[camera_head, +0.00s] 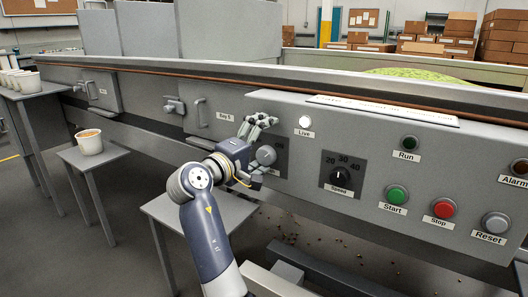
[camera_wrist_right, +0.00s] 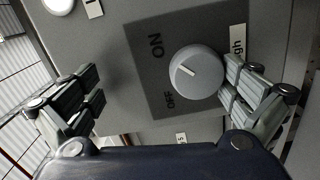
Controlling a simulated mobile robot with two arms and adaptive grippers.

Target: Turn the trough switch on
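The trough switch is a round grey knob (camera_wrist_right: 197,72) on a dark plate marked ON and OFF. In the right wrist view, its white line points left, between the two words. In the head view, the knob (camera_head: 266,155) is on the panel front, partly behind my right gripper (camera_head: 256,147). My right gripper (camera_wrist_right: 160,98) is open. In the wrist view, one finger is beside the knob's right side and overlaps its label; the other is well to the left. I cannot tell whether the near finger touches the knob. My left gripper is not in view.
The panel also has a lit Live lamp (camera_head: 305,121), a Speed dial (camera_head: 341,177), and Start (camera_head: 397,194), Stop (camera_head: 443,208) and Reset (camera_head: 495,222) buttons. A small table (camera_head: 220,208) stands below the switch. A white bucket (camera_head: 89,142) sits on another table to the left.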

